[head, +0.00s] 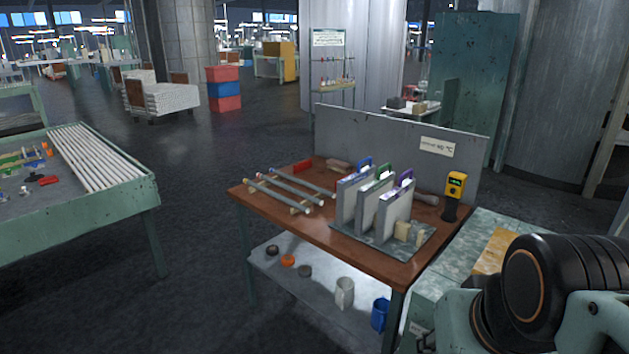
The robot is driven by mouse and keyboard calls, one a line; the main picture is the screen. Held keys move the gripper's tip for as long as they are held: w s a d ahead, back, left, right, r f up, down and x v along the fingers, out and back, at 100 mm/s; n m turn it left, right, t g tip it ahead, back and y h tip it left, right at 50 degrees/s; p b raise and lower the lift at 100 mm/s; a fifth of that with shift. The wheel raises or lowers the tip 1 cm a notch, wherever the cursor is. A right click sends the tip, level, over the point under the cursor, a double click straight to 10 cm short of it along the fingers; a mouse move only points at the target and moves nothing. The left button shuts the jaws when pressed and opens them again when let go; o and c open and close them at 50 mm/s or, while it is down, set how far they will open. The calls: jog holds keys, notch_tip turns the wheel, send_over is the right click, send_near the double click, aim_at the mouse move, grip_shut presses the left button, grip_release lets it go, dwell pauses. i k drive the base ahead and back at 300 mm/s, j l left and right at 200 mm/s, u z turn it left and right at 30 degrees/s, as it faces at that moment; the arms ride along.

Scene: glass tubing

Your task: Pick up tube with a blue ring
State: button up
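Three thin pale glass tubes (291,189) lie side by side on the left part of a brown-topped workbench (340,233). They rest on small wooden supports, slanting from the upper left to the lower right. Small coloured marks show near their left ends, but they are too small for me to tell which tube has a blue ring. My gripper is not in view. Only part of my arm, dark and pale green, shows at the lower right, to the right of the bench and apart from the tubes.
Upright grey panels with coloured handles (393,213) stand right of the tubes. A yellow handheld meter (455,186) stands at the bench's right end. A grey backboard (385,143) closes the rear. Another table (148,191) with white rods stands left, with open floor between.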

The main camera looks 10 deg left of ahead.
aim_at(317, 189)
jog(key=i+j+u, duration=0.15)
jog(key=i, duration=0.3)
jog(key=i+j+u, duration=0.15)
jog(key=i+j, duration=0.35)
jog(key=i, duration=0.2)
jog(key=i+j, duration=0.1)
jog(key=i, duration=0.25)
jog(key=i+j+z, duration=0.25)
jog(key=i+j, duration=0.7)
